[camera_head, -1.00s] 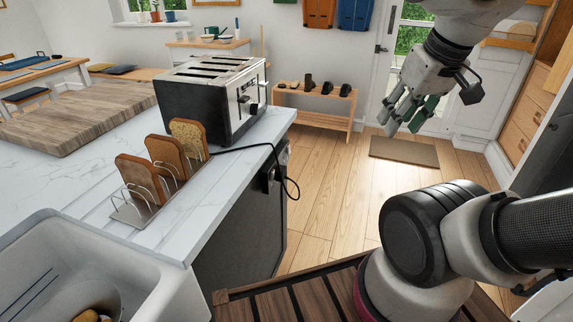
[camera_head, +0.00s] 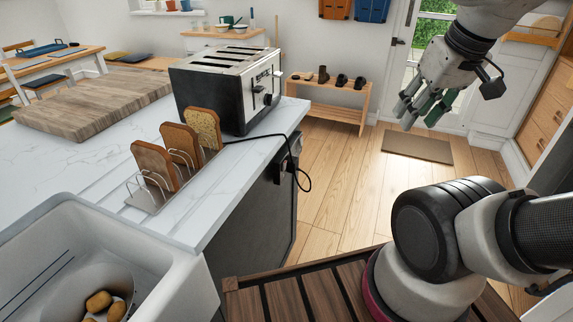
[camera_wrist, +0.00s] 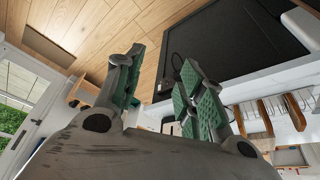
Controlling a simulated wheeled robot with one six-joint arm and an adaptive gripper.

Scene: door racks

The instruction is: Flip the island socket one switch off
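The island socket (camera_head: 296,146) is on the end face of the kitchen island, below the countertop edge. I see it almost edge-on, and its switches cannot be made out. A black plug (camera_head: 277,173) and a looping black cord (camera_head: 305,176) are at it; the cord runs up to the toaster. My gripper (camera_head: 424,112) is raised to the right of the island, well apart from the socket. It is open and empty, with green pads spread apart in the wrist view (camera_wrist: 155,85). The wrist view shows the cord beyond the fingers, but no clear switch.
A toaster (camera_head: 228,90) and a toast rack (camera_head: 160,190) with bread stand on the white countertop (camera_head: 80,165). A sink (camera_head: 165,290) is at the near left. A low shoe bench (camera_head: 335,108) and a doormat (camera_head: 417,146) lie beyond open wooden floor.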

